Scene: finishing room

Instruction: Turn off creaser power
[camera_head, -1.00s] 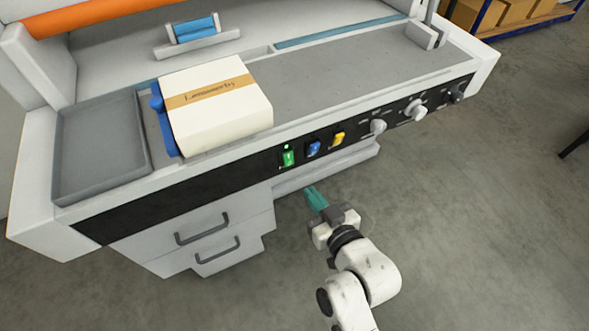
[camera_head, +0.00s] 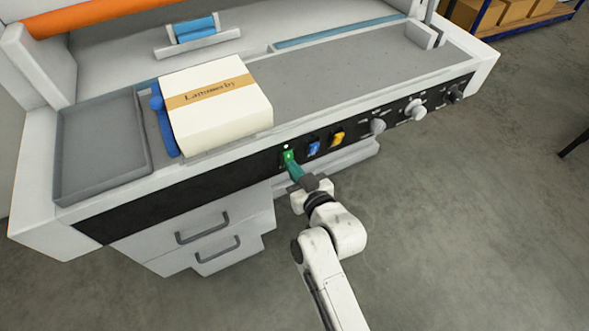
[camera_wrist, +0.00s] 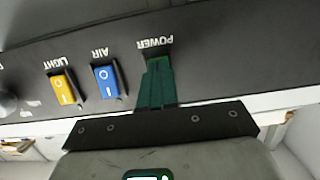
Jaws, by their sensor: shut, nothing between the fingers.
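The creaser (camera_head: 350,92) is a grey and white machine with a black front panel. On the panel is a green power switch (camera_head: 288,157) with a small lit green dot above it. My gripper (camera_head: 293,169) is shut and empty, its teal fingertips at the lower part of this switch. In the wrist view the shut fingers (camera_wrist: 157,84) lie over most of the green switch (camera_wrist: 159,60), below the upside-down label POWER. I cannot tell whether the tips touch or press it.
A blue AIR switch (camera_head: 313,148) and a yellow LIGHT switch (camera_head: 337,138) sit right of the power switch, then several knobs (camera_head: 378,126). A paper stack (camera_head: 215,112) and grey tray (camera_head: 72,190) are on top. Drawers (camera_head: 205,228) are below left.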

